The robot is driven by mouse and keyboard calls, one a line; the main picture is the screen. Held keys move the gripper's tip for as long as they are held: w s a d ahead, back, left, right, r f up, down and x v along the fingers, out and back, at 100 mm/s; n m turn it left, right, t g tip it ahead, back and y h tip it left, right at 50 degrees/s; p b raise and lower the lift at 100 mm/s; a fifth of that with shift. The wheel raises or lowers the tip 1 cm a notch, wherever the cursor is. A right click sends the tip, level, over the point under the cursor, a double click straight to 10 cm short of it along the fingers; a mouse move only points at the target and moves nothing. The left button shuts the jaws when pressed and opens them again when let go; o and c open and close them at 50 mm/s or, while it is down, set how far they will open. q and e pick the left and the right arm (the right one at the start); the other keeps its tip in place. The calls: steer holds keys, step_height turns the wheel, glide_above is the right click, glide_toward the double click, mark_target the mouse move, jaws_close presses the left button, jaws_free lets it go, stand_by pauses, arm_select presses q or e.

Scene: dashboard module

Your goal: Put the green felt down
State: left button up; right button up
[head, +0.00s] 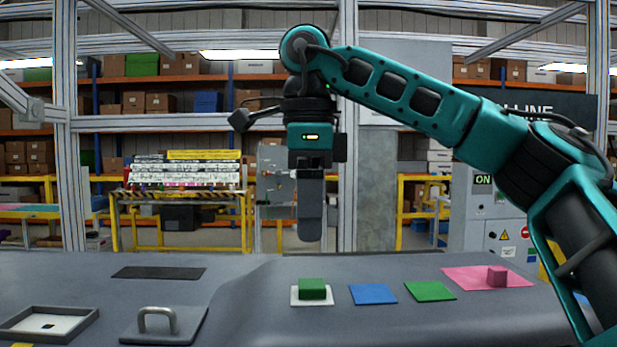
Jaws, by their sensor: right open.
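A flat green square, which looks like the green felt (430,291), lies on the grey dashboard surface (250,320), right of a flat blue square (373,294). A green block (312,287) sits on a white square pad (327,301) left of the blue square. My right gripper (311,238) points straight down above and behind the green block, with a clear gap below it. It is open, seen edge-on with one finger covering the other, and nothing shows in it. My left gripper is out of view.
A handled plate (160,326), a shallow tray (48,326) and a dark flat strip (158,273) are at the left. The dashboard has a raised ridge between the handled plate and white pad.

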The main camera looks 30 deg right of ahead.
steer(key=shift+r, duration=2.15)
